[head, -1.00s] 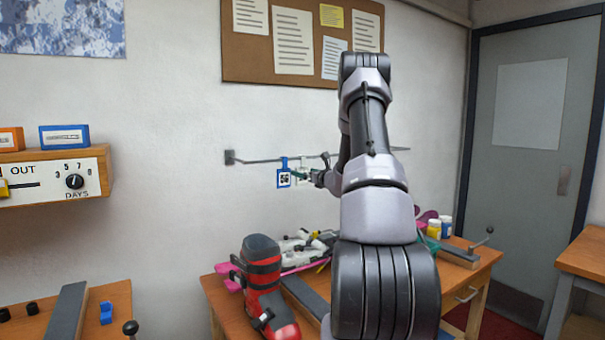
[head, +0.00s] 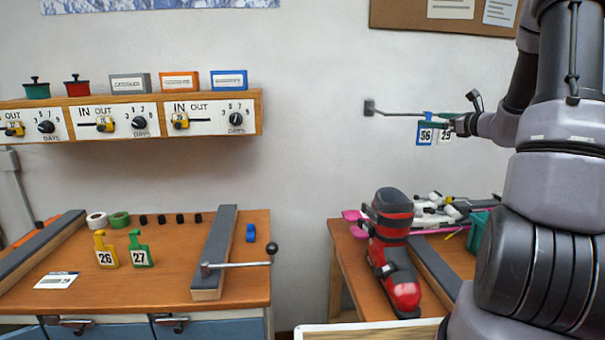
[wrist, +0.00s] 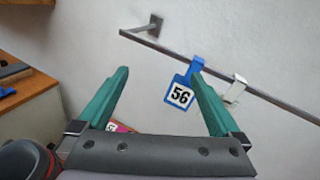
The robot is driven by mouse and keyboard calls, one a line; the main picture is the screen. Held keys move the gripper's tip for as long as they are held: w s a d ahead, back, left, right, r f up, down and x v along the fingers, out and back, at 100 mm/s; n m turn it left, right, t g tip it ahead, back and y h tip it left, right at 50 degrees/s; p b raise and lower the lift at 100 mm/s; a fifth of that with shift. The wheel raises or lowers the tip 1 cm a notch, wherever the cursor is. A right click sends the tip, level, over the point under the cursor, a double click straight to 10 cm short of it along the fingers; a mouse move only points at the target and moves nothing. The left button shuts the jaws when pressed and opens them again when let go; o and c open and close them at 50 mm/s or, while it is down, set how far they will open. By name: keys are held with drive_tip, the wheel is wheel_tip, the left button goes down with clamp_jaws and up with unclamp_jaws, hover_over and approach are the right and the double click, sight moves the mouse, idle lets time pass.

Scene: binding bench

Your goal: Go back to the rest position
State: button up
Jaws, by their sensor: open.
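My gripper (wrist: 160,85) is open, with its two green fingers spread apart and nothing held between them in the wrist view. In the head view the gripper (head: 455,125) is at the wall rail, small and partly hidden by my arm. A blue tag numbered 56 (wrist: 180,95) hangs on the rail (wrist: 230,72) beyond the fingers. It also shows in the head view (head: 425,133). A white tag (wrist: 234,91) hangs to its right on the rail; in the head view it reads 29 (head: 445,135). My arm is stretched out toward the rail.
A red and black ski boot (head: 393,250) stands on the right bench (head: 350,262), below the rail. A left bench (head: 180,285) holds yellow tag 26 (head: 105,250) and green tag 27 (head: 139,249). A shelf (head: 258,115) with dials is on the wall above it.

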drive_tip(key=s+a+r+n+g+y, duration=0.1)
drive_tip(key=s+a+r+n+g, duration=0.25)
drive_tip(key=s+a+n, duration=0.5)
drive_tip(key=s+a+r+n+g+y, duration=0.25)
drive_tip(key=s+a+n+g, duration=0.3)
drive_tip(key=s+a, duration=0.55)
drive_tip(key=s+n+h, duration=0.8)
drive_tip(key=s+n, duration=0.3)
drive_tip(key=s, duration=0.4)
drive_tip(key=shift+s+a+r, duration=0.15)
drive_tip(key=shift+s+r, duration=0.15)
drive_tip(key=shift+s, duration=0.05)
idle(0.5)
